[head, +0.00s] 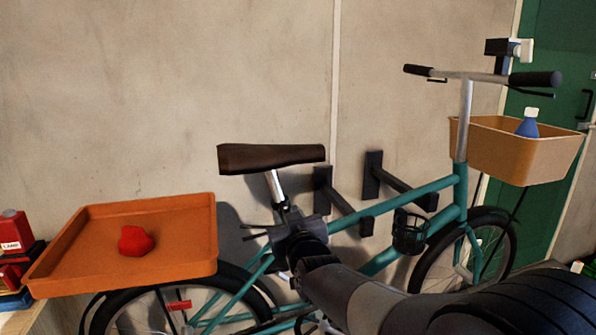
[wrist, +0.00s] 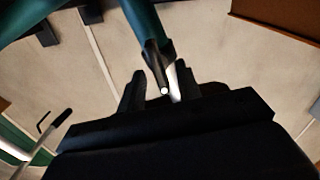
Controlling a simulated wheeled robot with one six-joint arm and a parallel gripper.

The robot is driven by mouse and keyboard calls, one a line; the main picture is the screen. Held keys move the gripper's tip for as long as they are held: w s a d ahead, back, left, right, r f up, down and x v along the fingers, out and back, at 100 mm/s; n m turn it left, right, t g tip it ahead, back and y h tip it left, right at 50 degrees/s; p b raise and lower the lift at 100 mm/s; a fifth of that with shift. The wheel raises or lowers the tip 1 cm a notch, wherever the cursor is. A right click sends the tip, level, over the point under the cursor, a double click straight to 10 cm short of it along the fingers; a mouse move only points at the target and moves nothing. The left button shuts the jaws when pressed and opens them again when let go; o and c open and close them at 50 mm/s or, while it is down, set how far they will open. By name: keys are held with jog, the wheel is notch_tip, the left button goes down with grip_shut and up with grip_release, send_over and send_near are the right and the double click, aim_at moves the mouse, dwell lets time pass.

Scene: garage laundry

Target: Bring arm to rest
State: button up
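My arm reaches in from the lower right in the head view. My gripper (head: 288,222) is just below the brown saddle (head: 270,157) of the teal bicycle (head: 442,192), in front of its seat post. In the wrist view my gripper (wrist: 157,85) has its two dark fingers apart. The teal frame tube (wrist: 145,22) and a bright metal part show beyond and between the fingers. I cannot tell whether they touch. I see no loose object held.
An orange tray (head: 190,244) with a red lump (head: 136,241) sits over the rear wheel. A tan basket (head: 510,152) with a blue bottle (head: 528,124) is at the front. Black wall brackets (head: 345,202) stick out behind the frame. Red containers (head: 15,232) stand at far left.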

jog(key=s+d+f+m+p, duration=0.1)
jog(key=s+d+m, duration=0.1)
jog(key=s, duration=0.3)
jog(key=s+d+f+m+p, duration=0.1)
jog(key=s+d+m, duration=0.1)
jog(key=s+m, duration=0.2)
jog(key=shift+s, duration=1.15)
jog(key=shift+a, duration=0.1)
